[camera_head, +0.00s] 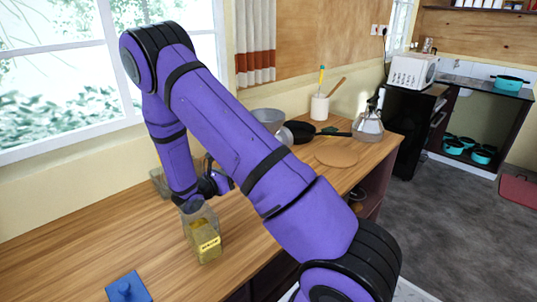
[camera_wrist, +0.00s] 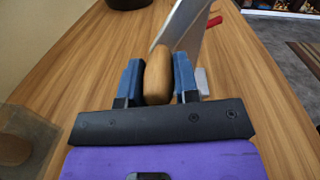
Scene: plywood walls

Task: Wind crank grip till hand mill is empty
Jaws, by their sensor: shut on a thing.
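The wooden crank grip (camera_wrist: 158,76) stands between the two blue fingers of my gripper (camera_wrist: 158,82) in the wrist view, with a finger against each side. A flat grey metal piece (camera_wrist: 180,24) rises just beyond it; I cannot tell whether this is the crank arm or part of the mill. In the head view my gripper (camera_head: 207,186) is low over the wooden counter, partly hidden by my own arm. I cannot make out the hand mill's body or its contents in either view.
A clear container with yellow contents (camera_head: 206,243) stands in front of my gripper. A blue square piece with a knob (camera_head: 127,288) lies nearer. A dark pan (camera_head: 302,131), a round board (camera_head: 336,152) and a glass flask (camera_head: 368,124) are farther back. The left counter (camera_head: 75,235) is clear.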

